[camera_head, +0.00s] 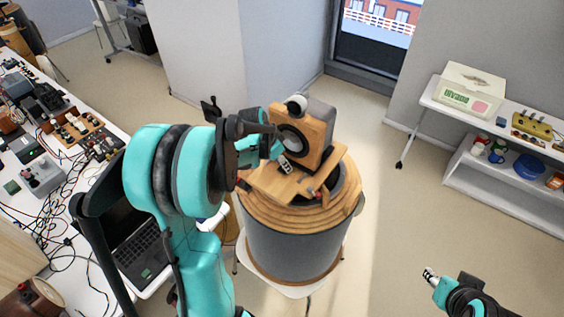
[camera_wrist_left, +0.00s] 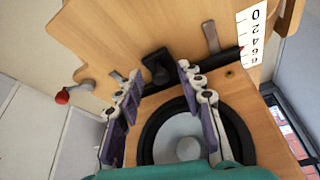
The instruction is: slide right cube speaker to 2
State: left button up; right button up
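A cube speaker (camera_head: 305,140) with a wooden front and a round pod on top stands on a wooden slide board (camera_head: 265,185) over a round drum-like stand (camera_head: 300,240). In the left wrist view its black-ringed cone (camera_wrist_left: 185,140) fills the lower middle. A white number scale (camera_wrist_left: 252,40) lies at the upper right, with a red-tipped black rod beside it; the exact reading is unclear. My left gripper (camera_wrist_left: 163,98) is open in front of the speaker, its purple-padded fingers apart. Contact with the speaker cannot be told. My right gripper (camera_head: 430,276) is at the lower right, far from the speaker.
A red-knobbed lever (camera_wrist_left: 62,97) sticks out at the board's edge. A laptop (camera_head: 140,245) and a cluttered cable-strewn table (camera_head: 80,185) are at the left. A white shelf (camera_head: 505,175) with a box stands at the right. Open floor lies between stand and shelf.

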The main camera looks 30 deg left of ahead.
pick_arm(q)
grip_shut()
jog(key=shift+s+a+f+b, duration=0.1)
jog(key=shift+s+b, duration=0.2)
jog(key=shift+s, duration=0.75)
grip_release()
jog(key=v, duration=1.2)
